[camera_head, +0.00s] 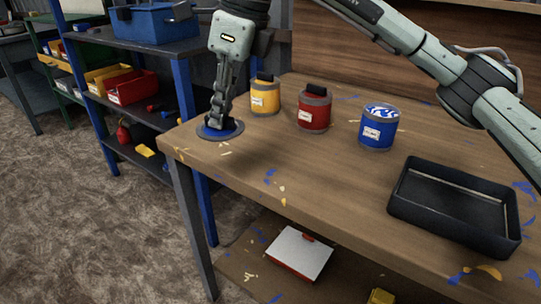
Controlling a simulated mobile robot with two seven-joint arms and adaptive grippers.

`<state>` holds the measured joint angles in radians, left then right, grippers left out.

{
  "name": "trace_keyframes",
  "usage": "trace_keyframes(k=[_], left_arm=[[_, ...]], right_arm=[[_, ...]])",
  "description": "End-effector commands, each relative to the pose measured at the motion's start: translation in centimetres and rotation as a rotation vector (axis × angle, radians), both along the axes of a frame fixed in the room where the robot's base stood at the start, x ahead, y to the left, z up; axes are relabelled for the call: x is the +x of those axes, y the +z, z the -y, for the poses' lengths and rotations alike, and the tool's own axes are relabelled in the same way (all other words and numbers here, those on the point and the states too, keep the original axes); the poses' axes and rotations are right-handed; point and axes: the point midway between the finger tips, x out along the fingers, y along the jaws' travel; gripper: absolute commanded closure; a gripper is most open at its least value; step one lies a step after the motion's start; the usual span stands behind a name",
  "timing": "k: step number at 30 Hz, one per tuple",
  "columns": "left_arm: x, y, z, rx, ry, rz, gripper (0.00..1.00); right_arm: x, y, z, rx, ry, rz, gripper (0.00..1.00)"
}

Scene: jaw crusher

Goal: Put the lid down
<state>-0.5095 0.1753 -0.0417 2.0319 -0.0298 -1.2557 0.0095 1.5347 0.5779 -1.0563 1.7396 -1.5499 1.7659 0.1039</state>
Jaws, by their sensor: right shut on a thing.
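The lid (236,130) is a flat blue disc with a dark rim, at the left corner of the wooden table. My right gripper (219,119) points down and is shut on the middle of the lid. The lid looks level and at or just above the tabletop; I cannot tell whether it touches. The blue can (377,132) stands upright without a lid, with blue and white showing at its top. The red can (312,115) and the yellow can (265,100) stand to its left with dark tops. My left gripper is out of view.
A black tray (407,207) lies at the table's right front. The table (310,190) has paint flecks and a clear front middle. A shelf unit (182,110) with bins stands left. A white and red box (298,254) lies on the lower shelf.

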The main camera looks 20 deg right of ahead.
Motion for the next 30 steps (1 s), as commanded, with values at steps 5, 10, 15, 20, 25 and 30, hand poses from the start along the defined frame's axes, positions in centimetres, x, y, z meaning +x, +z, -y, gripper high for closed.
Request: trace_keyframes(k=[5, 10, 15, 20, 25, 30], left_arm=[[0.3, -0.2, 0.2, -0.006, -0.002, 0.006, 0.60], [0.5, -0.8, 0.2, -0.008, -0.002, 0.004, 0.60], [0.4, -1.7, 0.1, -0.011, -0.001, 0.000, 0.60], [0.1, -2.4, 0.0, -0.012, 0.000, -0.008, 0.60], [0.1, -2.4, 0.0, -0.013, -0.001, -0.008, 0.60], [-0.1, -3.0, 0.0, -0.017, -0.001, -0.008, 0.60]], right_arm=[[0.7, -1.9, 2.8, 0.000, -0.002, -0.004, 1.00], [1.8, -4.2, 6.6, 0.000, -0.003, -0.004, 1.00], [2.7, -6.1, 9.5, 0.001, 0.000, -0.002, 1.00], [3.1, -6.9, 10.8, 0.000, 0.002, 0.000, 1.00], [3.1, -8.3, 10.9, -0.001, 0.004, -0.003, 1.00], [3.1, -10.7, 10.9, 0.000, 0.003, -0.001, 1.00]])
